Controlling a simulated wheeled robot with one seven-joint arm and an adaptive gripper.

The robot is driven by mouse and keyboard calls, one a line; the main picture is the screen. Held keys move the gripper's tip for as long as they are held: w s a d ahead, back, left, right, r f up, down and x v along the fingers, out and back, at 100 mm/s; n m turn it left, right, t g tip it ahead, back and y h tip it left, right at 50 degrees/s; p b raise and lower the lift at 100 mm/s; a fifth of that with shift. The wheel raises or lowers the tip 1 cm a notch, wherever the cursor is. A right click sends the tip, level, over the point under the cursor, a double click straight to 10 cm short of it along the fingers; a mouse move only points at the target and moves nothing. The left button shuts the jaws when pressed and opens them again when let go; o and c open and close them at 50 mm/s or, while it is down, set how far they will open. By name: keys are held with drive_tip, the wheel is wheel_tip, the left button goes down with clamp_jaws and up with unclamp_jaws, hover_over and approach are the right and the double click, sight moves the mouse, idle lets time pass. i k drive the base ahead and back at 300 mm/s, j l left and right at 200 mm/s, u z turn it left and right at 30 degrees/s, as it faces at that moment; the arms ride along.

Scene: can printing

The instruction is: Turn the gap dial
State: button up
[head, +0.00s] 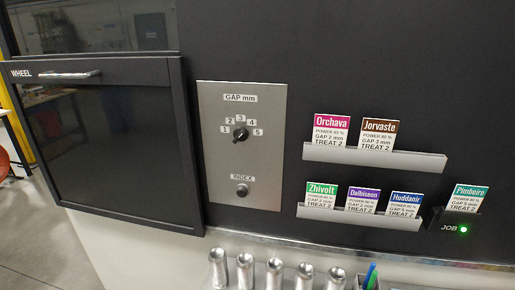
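The gap dial (240,134) is a small black knob on a grey metal panel (215,185) labelled "GAP mm". The numbers 1 to 5 run in an arc over it, from left to right. I cannot tell for sure which number the knob points at. An INDEX button (242,190) sits below it on the same panel. A teal Pimbeiro card (468,198) stands in the JOB holder at the right, beside a lit green lamp (463,230). Its gap figure is too small to read surely. My gripper is not in view.
A dark WHEEL door (110,150) with a handle (70,74) is left of the panel. An upper rail (375,158) and a lower rail (360,219) hold several cards. Several silver cans (245,270) and a pen cup stand below. The space before the dial looks clear.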

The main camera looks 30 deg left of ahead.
sight(240, 134)
drive_tip(key=u, duration=1.6)
